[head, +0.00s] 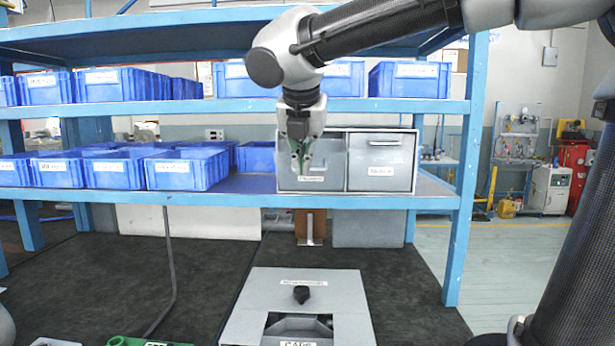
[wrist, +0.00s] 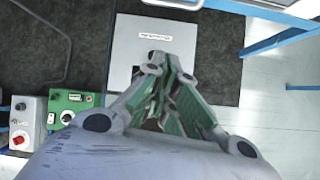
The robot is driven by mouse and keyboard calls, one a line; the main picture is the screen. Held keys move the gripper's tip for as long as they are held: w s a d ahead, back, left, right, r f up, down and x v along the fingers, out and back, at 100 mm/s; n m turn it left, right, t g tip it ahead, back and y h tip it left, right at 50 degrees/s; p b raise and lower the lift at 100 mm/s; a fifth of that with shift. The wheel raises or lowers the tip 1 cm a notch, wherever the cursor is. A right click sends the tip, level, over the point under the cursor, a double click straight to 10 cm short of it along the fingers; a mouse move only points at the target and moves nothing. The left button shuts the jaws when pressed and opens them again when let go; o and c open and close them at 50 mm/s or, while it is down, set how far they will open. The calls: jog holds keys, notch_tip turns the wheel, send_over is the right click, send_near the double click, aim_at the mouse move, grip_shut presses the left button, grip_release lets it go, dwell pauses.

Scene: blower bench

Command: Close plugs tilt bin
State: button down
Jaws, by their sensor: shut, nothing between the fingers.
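A grey two-bin tilt cabinet (head: 381,162) stands on the middle shelf at its right end. Its right bin front looks flush and carries a white label. The left bin front (head: 327,172) is partly hidden behind my gripper. Its label hangs lower than the right one's, so it may be tilted out a little; I cannot tell how far. The labels are too small to read, so I cannot tell which bin is for plugs. My gripper (head: 301,166) points down, shut and empty, in front of the left bin. Its green-padded fingers meet in the wrist view (wrist: 158,65).
Blue bins (head: 187,169) fill the shelf to the left, with more (head: 409,80) above. The blue upper shelf edge (head: 200,106) lies close to my arm. Below stands a grey box (head: 345,300) with a black knob. A green box (wrist: 70,108) shows in the wrist view.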

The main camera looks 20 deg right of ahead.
jog(key=w+d+f+n, duration=0.1)
jog(key=w+d+f, duration=0.1)
jog(key=w+f, duration=0.3)
jog(key=shift+w+d+f+n, duration=0.15)
jog(key=shift+w+d+n, duration=0.25)
jog(key=shift+w, duration=0.85)
